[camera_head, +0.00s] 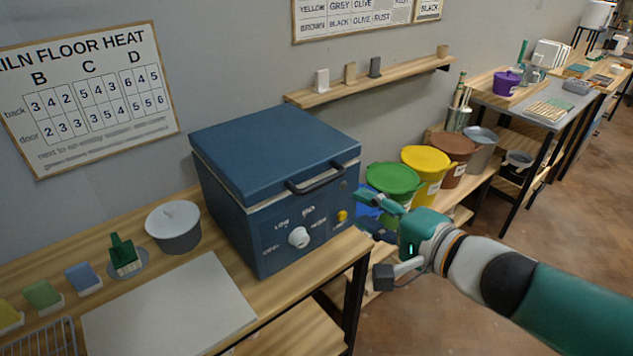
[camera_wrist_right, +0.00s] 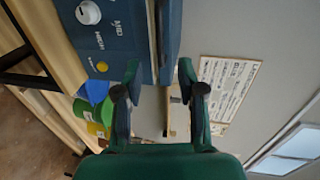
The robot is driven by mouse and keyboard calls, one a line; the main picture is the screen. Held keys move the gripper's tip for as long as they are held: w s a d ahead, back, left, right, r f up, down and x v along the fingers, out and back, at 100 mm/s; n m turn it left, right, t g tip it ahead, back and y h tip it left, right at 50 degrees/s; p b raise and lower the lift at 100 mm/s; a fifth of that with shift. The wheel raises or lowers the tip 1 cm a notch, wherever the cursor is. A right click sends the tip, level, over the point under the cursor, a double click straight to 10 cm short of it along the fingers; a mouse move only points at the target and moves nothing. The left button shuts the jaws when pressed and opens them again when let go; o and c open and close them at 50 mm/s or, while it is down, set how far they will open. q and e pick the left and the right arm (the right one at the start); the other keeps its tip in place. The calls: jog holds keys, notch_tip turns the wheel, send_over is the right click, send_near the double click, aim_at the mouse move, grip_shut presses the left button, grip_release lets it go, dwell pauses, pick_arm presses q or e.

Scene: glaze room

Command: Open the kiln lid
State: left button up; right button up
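The blue kiln (camera_head: 255,215) stands on the wooden bench. Its lid (camera_head: 275,145) is down, flat on the body. A dark bar handle (camera_head: 315,180) sticks out from the lid's front edge. A white dial (camera_head: 299,237) and a yellow knob (camera_head: 342,216) are on the front panel. My right gripper (camera_head: 366,208) is open and empty, just right of the kiln's front corner, apart from the handle. In the right wrist view the fingers (camera_wrist_right: 158,70) are spread, with the kiln's panel (camera_wrist_right: 105,35) beyond them at upper left. My left gripper is out of view.
Green (camera_head: 393,180), yellow (camera_head: 427,165) and brown (camera_head: 452,150) buckets stand right of the kiln, behind my right gripper. A wall shelf (camera_head: 380,82) runs behind the kiln. A grey pot (camera_head: 174,232) and white board (camera_head: 168,305) are to its left.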

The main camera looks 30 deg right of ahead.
aim_at(317, 182)
jog(key=b+x, duration=0.3)
jog(key=x, duration=0.9)
jog(key=shift+w+f+b, duration=0.2)
jog(key=shift+w+b, duration=0.05)
jog(key=shift+b, duration=0.05)
jog(key=shift+w, duration=0.4)
jog(key=shift+f, duration=0.1)
grip_shut()
